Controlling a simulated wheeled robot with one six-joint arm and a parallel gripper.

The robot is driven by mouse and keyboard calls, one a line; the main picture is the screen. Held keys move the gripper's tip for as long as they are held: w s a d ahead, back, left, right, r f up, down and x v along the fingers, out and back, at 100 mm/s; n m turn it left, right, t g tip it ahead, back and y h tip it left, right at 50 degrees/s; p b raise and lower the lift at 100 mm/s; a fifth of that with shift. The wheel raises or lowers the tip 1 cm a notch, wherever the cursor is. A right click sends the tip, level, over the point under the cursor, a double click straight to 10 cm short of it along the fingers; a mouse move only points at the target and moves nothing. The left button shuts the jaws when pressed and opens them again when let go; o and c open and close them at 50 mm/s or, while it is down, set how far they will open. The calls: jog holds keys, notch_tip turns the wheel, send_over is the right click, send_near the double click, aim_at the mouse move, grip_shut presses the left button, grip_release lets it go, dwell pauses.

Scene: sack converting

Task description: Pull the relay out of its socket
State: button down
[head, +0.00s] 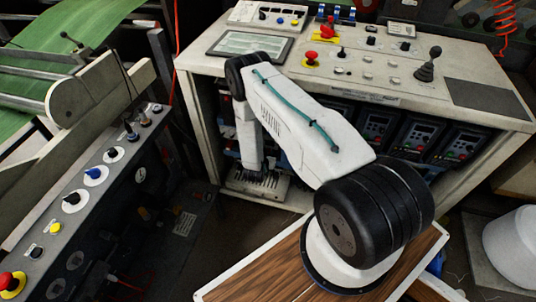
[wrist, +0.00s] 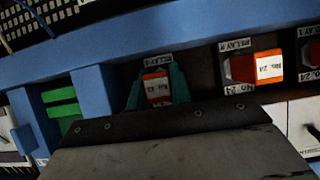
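In the wrist view a small relay (wrist: 157,88) with an orange top, a white label and a red lower part sits in the dark socket row, under a tag that seems to read RELAY. The two teal fingers of my gripper (wrist: 156,84) stand at its left and right sides, very close to it. I cannot tell whether they press on it. A dark plate of my gripper hides the area below the relay. In the head view my arm reaches down into the open front of the white console (head: 400,92); gripper and relay are hidden there.
A second relay (wrist: 268,67), labelled No 24, sits to the right, with part of another at the right edge. A blue frame (wrist: 130,43) runs above the sockets, and green blocks (wrist: 62,105) are left. Dark drive units (head: 458,143) fill the console's right side.

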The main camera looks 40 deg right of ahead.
jog(key=shift+s+a, duration=0.1)
jog(key=s+a, duration=0.2)
jog(key=a, duration=0.1)
jog(key=shift+s+a, duration=0.2)
jog(key=shift+s, duration=0.15)
dwell(0.6)
jog(key=shift+d, duration=0.1)
